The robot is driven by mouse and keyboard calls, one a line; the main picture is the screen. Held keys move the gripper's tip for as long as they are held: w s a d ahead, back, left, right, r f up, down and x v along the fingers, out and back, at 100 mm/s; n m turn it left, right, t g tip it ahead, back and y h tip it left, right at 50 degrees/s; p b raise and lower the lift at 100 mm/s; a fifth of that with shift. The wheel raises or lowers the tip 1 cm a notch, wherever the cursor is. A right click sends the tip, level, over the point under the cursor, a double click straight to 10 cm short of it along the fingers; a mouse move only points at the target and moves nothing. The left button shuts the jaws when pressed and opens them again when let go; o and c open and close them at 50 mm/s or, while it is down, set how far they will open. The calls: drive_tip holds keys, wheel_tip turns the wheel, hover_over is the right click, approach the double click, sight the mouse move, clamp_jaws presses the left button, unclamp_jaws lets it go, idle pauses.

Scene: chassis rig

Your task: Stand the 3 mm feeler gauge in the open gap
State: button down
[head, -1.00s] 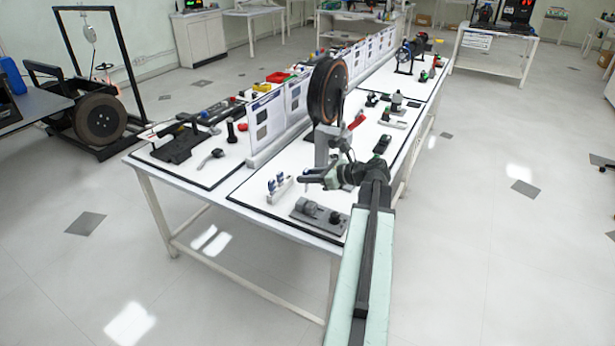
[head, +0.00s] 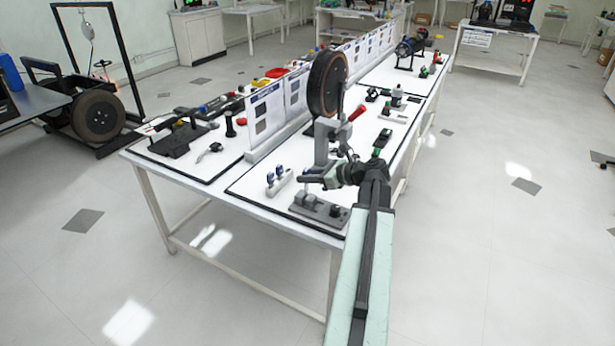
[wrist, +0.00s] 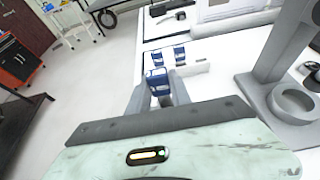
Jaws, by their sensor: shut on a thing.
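My gripper (wrist: 159,88) is shut on a blue-topped feeler gauge (wrist: 158,82), held upright between the fingertips. Its size marking is too small to read, and its lower part is hidden by the fingers and wrist. Two more blue-topped gauges stand in a pale rack (wrist: 197,69) just beyond it. In the head view my gripper (head: 303,179) is to the right of that rack (head: 279,184), above the near end of the table. A grey base plate (head: 320,209) with short posts lies below and beside my gripper. I cannot make out the open gap for certain.
White upright panels (head: 268,115) run along the middle of the table. Floor is clear at the near side.

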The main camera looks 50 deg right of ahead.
sight(307, 188)
drive_tip(key=shift+f+b, duration=2.45)
drive_tip(key=shift+f, duration=0.1)
drive_tip(key=c, duration=1.1)
unclamp_jaws()
drive_tip(key=p+v, duration=0.3)
drive_tip(key=v, duration=0.4)
drive_tip(key=shift+s+r, duration=0.1)
drive_tip(key=shift+r, duration=0.05)
drive_tip(key=shift+s+d, duration=0.15)
drive_tip(key=shift+s, duration=0.1)
